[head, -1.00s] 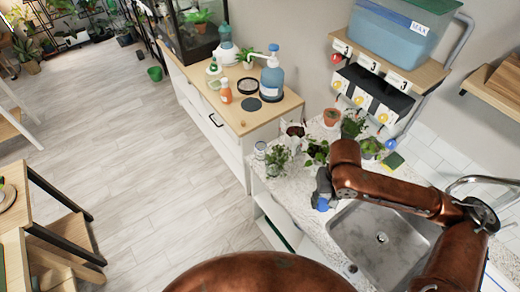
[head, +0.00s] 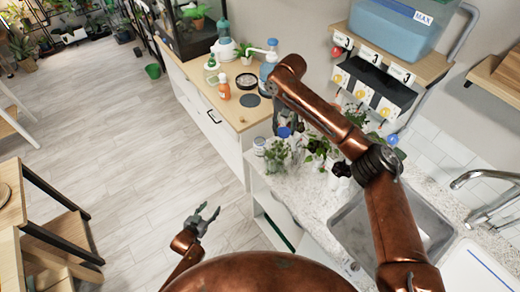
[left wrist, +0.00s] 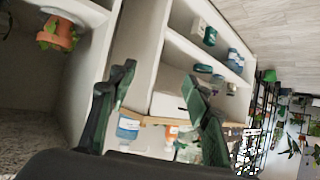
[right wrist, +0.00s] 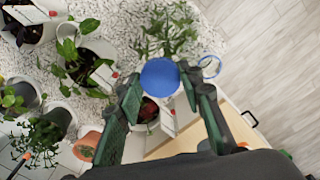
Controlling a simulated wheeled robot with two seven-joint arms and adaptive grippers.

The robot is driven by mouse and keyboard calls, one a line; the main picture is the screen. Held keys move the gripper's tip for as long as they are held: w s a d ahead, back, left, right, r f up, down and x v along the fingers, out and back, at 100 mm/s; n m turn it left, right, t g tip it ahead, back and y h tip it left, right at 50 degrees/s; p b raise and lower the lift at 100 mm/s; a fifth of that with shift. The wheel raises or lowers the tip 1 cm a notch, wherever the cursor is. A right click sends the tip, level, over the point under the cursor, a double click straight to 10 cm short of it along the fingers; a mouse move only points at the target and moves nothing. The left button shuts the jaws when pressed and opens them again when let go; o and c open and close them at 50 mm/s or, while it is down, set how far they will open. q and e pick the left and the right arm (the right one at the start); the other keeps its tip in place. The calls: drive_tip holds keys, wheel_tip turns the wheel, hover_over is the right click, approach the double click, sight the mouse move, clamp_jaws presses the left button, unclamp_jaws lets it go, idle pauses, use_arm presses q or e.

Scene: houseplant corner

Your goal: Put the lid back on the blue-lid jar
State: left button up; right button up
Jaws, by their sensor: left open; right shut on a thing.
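The blue lid (right wrist: 160,78) is held flat between the fingertips of my right gripper (right wrist: 162,84) in the right wrist view. In the head view the lid (head: 284,132) shows below the right gripper (head: 282,118), over the plant end of the counter. A small open jar (head: 259,146) stands at the counter's left end. In the right wrist view a blue-rimmed round opening (right wrist: 209,67), likely this jar, lies just right of the lid, apart from it. My left gripper (head: 206,217) is open and empty above the floor; its fingers (left wrist: 160,78) spread in the left wrist view.
Potted plants (head: 318,150) crowd the counter (head: 300,193) beside the jar. The sink (head: 400,235) lies to the right. A wooden-topped cabinet (head: 238,112) with bottles is behind. The floor (head: 150,200) at left is clear.

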use_arm(q)
drive_tip(key=w+d+r+m+t+h, duration=0.15)
drive_tip(key=w+d+r, duration=0.3)
drive_tip(key=r, duration=0.45)
drive_tip(key=w+d+r+m+t+h, duration=0.1)
drive_tip(key=w+d+r+h, duration=0.2)
drive_tip(key=d+r, duration=0.35)
drive_tip(key=m+h+b, duration=0.1)
drive_tip(key=h+b, duration=0.1)
drive_tip(key=h, duration=0.1)
approach(256, 149)
drive_tip(key=shift+w+d+f, duration=0.2)
drive_tip(key=shift+w+d, duration=0.2)
drive_tip(key=shift+w, duration=0.05)
use_arm(e)
drive_tip(key=w+a+n, duration=0.1)
drive_tip(key=w+a, duration=0.3)
drive_tip(key=a, duration=0.5)
drive_tip(key=shift+f+n, duration=0.25)
drive_tip(key=shift+n, duration=0.15)
use_arm(q)
drive_tip(key=x, duration=1.2)
drive_tip(key=shift+a, duration=0.1)
clamp_jaws()
